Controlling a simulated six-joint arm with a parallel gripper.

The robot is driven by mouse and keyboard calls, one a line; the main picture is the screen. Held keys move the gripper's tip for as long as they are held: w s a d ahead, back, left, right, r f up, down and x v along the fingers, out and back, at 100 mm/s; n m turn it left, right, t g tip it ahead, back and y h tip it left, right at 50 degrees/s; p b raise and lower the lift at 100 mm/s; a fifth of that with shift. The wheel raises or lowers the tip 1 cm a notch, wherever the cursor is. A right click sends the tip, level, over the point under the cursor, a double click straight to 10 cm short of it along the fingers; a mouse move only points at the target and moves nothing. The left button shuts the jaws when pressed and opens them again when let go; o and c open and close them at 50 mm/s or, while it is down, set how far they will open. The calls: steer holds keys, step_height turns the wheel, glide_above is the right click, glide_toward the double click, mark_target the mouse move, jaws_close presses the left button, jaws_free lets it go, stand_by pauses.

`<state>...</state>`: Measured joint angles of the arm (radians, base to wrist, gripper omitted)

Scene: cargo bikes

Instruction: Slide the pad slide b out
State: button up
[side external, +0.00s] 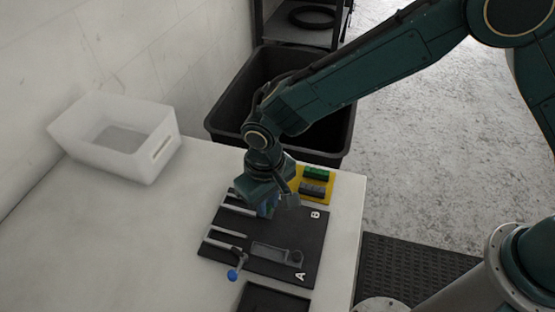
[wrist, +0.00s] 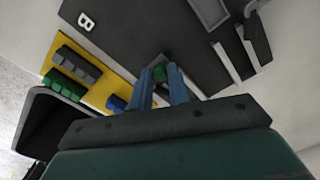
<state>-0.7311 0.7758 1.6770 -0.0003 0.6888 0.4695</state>
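The black board (side external: 262,262) carries two stations marked A and B. Pad slide b is on the B side and is mostly hidden under my gripper (wrist: 163,72). A small green piece (wrist: 159,75), apparently its knob, fills the gap between my two blue fingertips. My gripper points down over the B side in the side view and looks closed on this piece. Contact is hard to see. Whether a pad sits in slide b is hidden.
A yellow tray (wrist: 101,95) beside B holds a grey pad (wrist: 81,65), a green pad (wrist: 63,84) and a blue piece (wrist: 116,103). A white bin (side external: 115,135) stands on the table at left. A black bin (side external: 225,135) stands beyond the table edge.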

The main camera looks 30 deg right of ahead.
steer(key=shift+s+d, duration=0.1)
steer(key=shift+c, duration=0.2)
steer(key=shift+s+d, duration=2.9)
steer(key=o, duration=0.7)
steer(key=shift+r, duration=0.1)
steer(key=shift+r, duration=2.15)
steer(key=shift+r, duration=0.1)
step_height(320, 180, up, 3)
steer(key=shift+f, duration=0.1)
